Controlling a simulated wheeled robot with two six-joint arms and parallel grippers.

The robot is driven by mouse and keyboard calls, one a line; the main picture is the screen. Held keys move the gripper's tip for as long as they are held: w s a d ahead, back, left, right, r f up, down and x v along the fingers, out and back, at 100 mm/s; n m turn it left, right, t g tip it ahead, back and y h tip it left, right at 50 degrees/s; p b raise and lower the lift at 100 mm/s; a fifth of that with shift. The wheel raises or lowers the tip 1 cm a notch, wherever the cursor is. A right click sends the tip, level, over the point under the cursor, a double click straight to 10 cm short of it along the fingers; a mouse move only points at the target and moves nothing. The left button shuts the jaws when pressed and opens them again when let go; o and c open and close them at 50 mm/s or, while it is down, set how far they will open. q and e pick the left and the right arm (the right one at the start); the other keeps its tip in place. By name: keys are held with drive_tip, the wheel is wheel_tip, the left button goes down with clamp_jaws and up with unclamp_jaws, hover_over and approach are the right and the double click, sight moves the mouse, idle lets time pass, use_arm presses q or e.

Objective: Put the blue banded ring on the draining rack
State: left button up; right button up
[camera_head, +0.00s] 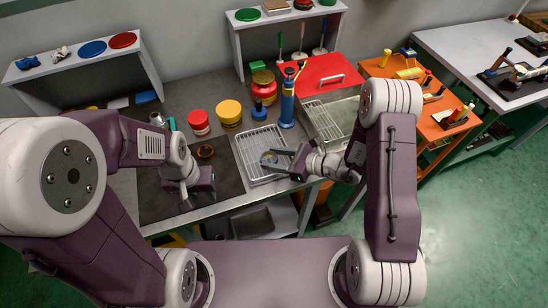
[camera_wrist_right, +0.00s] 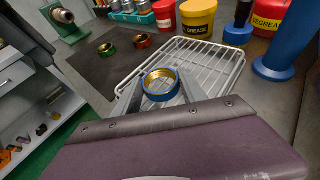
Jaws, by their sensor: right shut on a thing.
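The blue banded ring (camera_wrist_right: 161,85), with a gold inside, sits between the fingertips of my right gripper (camera_wrist_right: 160,92), which is shut on it. In the head view my right gripper (camera_head: 272,159) reaches in from the right over the draining rack (camera_head: 253,142). The wire rack (camera_wrist_right: 205,62) spreads beneath and beyond the ring in the right wrist view; the exact height of the ring above it is hard to tell. My left gripper (camera_head: 190,196) points down over the dark mat to the left of the rack; its finger opening cannot be made out.
A green ring (camera_wrist_right: 106,49) and a red ring (camera_wrist_right: 143,40) lie on the dark mat (camera_wrist_right: 88,66). Red (camera_head: 198,122) and yellow (camera_head: 229,113) tubs and a blue cylinder (camera_head: 287,105) stand behind the rack. A metal basin (camera_head: 336,119) is to its right.

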drive_tip(key=shift+s+f, duration=0.1)
drive_tip(key=o, duration=1.5)
